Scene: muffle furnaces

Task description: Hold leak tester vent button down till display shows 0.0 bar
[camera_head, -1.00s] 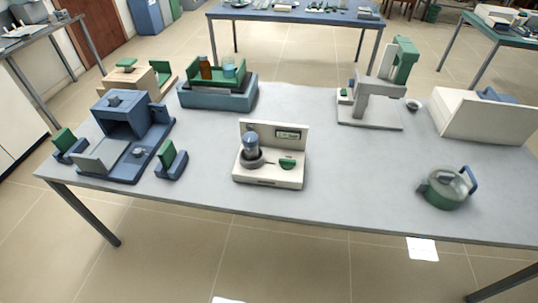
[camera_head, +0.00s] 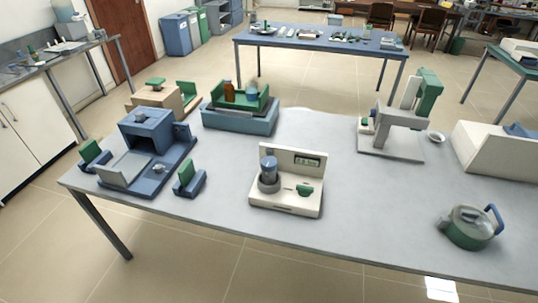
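A cream bench device with a small display, which looks like the leak tester (camera_head: 285,206), stands near the front edge of the grey table. Its upright back panel carries the display (camera_head: 307,161); the reading is too small to make out. A green button or knob (camera_head: 304,190) sits on the right of its base. A blue-grey capped vessel (camera_head: 268,172) stands upright in a dark round seat on the left of the base. My gripper is not in view, and nothing touches the device.
On the grey table (camera_head: 345,222), a blue furnace-like unit (camera_head: 150,130) stands left and a blue tray with bottles (camera_head: 238,120) behind. A grey-green stand (camera_head: 395,118), a white box (camera_head: 490,150) and a green kettle (camera_head: 470,230) stand right. The table around the device is clear.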

